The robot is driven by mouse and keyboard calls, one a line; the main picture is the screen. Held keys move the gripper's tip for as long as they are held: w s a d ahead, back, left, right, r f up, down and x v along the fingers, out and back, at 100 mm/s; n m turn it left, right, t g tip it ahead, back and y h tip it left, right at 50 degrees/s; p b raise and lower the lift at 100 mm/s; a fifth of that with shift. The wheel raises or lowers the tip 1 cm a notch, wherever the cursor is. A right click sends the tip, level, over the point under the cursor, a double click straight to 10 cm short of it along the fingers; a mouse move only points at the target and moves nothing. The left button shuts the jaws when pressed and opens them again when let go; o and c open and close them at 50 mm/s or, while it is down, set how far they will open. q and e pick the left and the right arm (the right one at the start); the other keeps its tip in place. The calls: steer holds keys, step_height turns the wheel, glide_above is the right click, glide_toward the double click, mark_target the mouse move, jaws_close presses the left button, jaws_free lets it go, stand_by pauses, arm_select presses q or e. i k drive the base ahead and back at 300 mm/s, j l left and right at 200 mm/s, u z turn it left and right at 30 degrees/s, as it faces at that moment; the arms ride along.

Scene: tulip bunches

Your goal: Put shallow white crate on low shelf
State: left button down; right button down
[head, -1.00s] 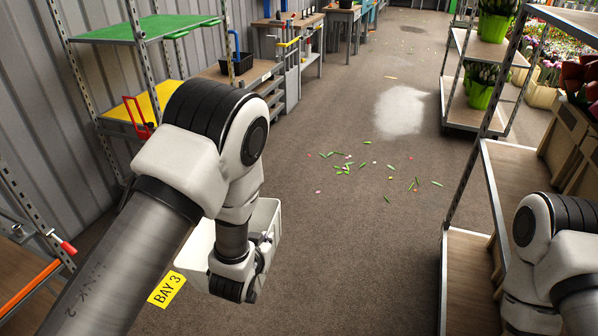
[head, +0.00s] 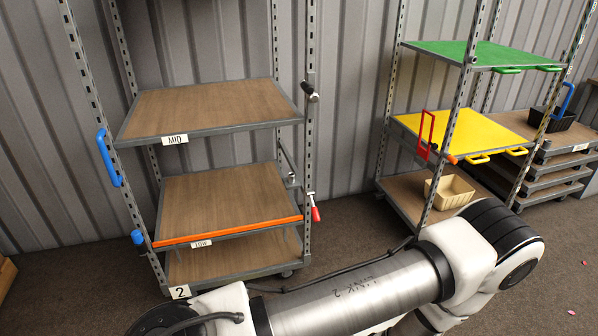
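The low shelf (head: 229,190) is a brown board with an orange front edge and a LOW label, on the grey rack marked 2 at left. It is bare. The shallow white crate is not visible in the head view now. My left arm crosses the bottom of the view, with its elbow at the lower right. My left gripper is below or beyond the frame, so what it holds cannot be seen. My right gripper is also out of view.
The bare MID shelf (head: 210,107) is above the low shelf, and a bottom board (head: 230,256) is below. Blue handles (head: 108,158) and a red-handled lever (head: 315,208) sit on the posts. A second rack holds a green shelf (head: 485,54), yellow shelf (head: 465,131) and cream crate (head: 450,191).

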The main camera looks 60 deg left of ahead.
mark_target(227, 214)
steer(key=i+j+u, duration=0.55)
steer(key=i+u, duration=0.2)
steer(key=u, duration=0.15)
steer(key=i+u, duration=0.9)
steer(key=i+l+u, duration=0.25)
steer(key=u, duration=0.2)
steer(key=i+l+u, duration=0.65)
steer(key=l+u, duration=0.2)
